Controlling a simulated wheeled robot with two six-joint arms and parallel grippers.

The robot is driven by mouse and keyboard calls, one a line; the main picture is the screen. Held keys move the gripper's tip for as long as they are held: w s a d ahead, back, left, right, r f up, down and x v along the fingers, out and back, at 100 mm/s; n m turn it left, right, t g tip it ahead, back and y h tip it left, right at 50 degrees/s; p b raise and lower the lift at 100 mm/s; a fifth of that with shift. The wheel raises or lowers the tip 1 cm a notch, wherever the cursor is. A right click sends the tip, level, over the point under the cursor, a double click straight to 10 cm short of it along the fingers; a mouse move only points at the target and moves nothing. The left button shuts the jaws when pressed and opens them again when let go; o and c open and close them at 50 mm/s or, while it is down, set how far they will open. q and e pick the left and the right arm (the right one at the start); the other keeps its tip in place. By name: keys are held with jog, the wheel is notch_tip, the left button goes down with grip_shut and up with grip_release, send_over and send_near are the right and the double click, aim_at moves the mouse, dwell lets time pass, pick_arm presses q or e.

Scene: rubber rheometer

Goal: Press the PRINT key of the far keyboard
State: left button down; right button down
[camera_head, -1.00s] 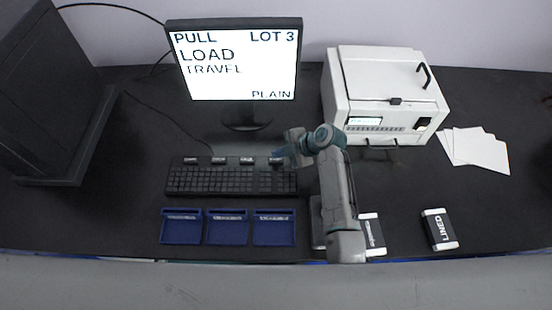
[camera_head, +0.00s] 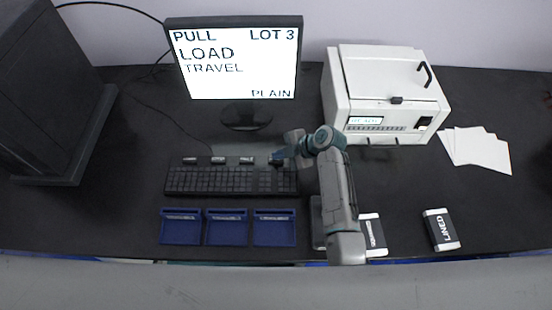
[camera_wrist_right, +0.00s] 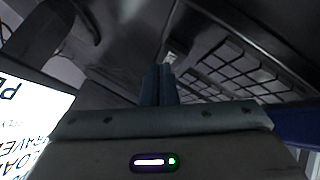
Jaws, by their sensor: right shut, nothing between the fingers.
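The black keyboard (camera_head: 215,180) lies on the dark table in front of the monitor. Along its far edge is a row of labelled keys; three of them (camera_head: 218,160) show to the left of my gripper, with lettering too small to read surely. My right gripper (camera_head: 277,159) is shut and empty, fingers pointing down at the right end of that row. It hides the key there; I cannot tell whether it touches it. In the right wrist view the shut fingers (camera_wrist_right: 159,86) stand beside the keyboard's keys (camera_wrist_right: 235,70). My left gripper is out of view.
The monitor (camera_head: 235,65) stands behind the keyboard and reads PULL, LOT 3, LOAD, TRAVEL, PLAIN. A white machine (camera_head: 385,95) is at the right, with white sheets (camera_head: 475,150) beside it. Blue trays (camera_head: 227,240) and labelled boxes (camera_head: 441,230) lie near the front edge.

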jog(key=shift+f, duration=0.3)
dwell(0.4)
jog(key=shift+r, duration=0.15)
jog(key=shift+r+p, duration=0.45)
jog(key=shift+r, duration=0.3)
notch_tip(320, 180, up, 5)
jog(key=p, duration=0.4)
dwell(0.8)
